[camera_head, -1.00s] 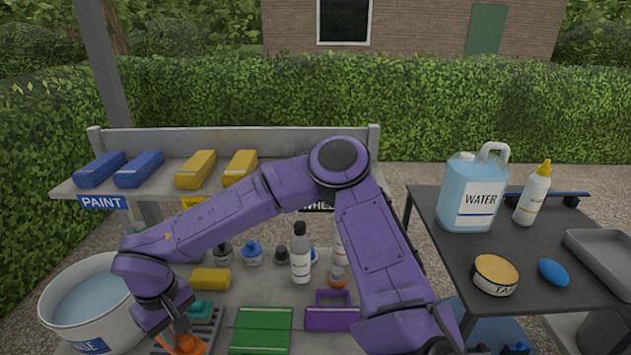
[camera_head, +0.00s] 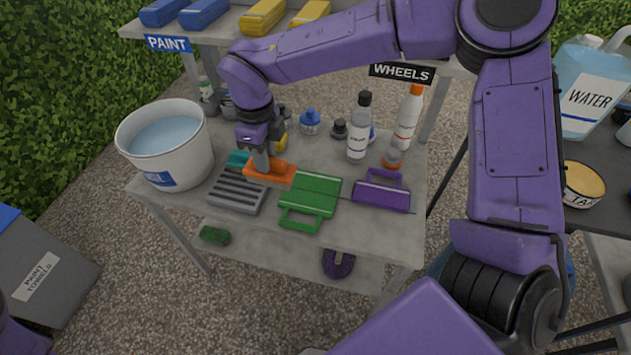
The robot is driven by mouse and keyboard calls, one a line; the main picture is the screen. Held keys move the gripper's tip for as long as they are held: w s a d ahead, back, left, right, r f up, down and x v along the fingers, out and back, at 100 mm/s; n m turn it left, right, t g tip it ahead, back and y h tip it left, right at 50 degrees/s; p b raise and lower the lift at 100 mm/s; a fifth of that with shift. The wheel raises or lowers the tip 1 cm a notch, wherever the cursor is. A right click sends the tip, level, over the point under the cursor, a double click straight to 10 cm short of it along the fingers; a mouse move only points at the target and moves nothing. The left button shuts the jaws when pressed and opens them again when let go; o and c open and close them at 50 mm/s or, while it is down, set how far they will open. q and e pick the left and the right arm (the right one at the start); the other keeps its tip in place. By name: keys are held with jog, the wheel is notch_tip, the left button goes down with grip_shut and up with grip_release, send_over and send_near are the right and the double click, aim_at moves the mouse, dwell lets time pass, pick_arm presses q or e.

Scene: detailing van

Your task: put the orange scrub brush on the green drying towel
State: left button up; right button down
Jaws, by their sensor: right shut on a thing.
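My right gripper (camera_head: 262,160) points down and is shut on the orange scrub brush (camera_head: 270,175). The brush shows at the back right of the grey slotted rack, near the far left corner of the green drying towel (camera_head: 318,187). I cannot tell how high it is above them. The towel lies flat on the grey table, with a green loop at its front edge and no object on it. My left gripper is out of view.
The slotted rack (camera_head: 235,193) has a teal item (camera_head: 237,159) at its back. A white water bucket (camera_head: 165,145) stands left. Right of the towel is a purple item with a handle (camera_head: 383,192). Behind stand a dark-capped bottle (camera_head: 359,130) and an orange-capped bottle (camera_head: 407,122).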

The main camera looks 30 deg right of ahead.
jog(key=m, duration=0.3)
jog(key=shift+w+a+r+m, duration=0.1)
jog(key=shift+w+m, duration=0.05)
jog(key=shift+m, duration=0.25)
jog(key=shift+w+d+m, duration=0.1)
jog(key=shift+d+m, duration=0.15)
jog(key=shift+m, duration=0.05)
jog(key=w+d+f+p, duration=0.1)
jog(key=d+f+p, duration=0.25)
jog(key=d, duration=0.55)
send_over(313, 180)
jog(key=f, duration=0.8)
jog(key=shift+s+f+p, duration=0.2)
jog(key=shift+f+p, duration=0.15)
jog(key=shift+w+f, duration=0.1)
jog(key=shift+f, duration=0.3)
jog(key=c, duration=0.9)
grip_release()
jog(key=shift+c, duration=0.2)
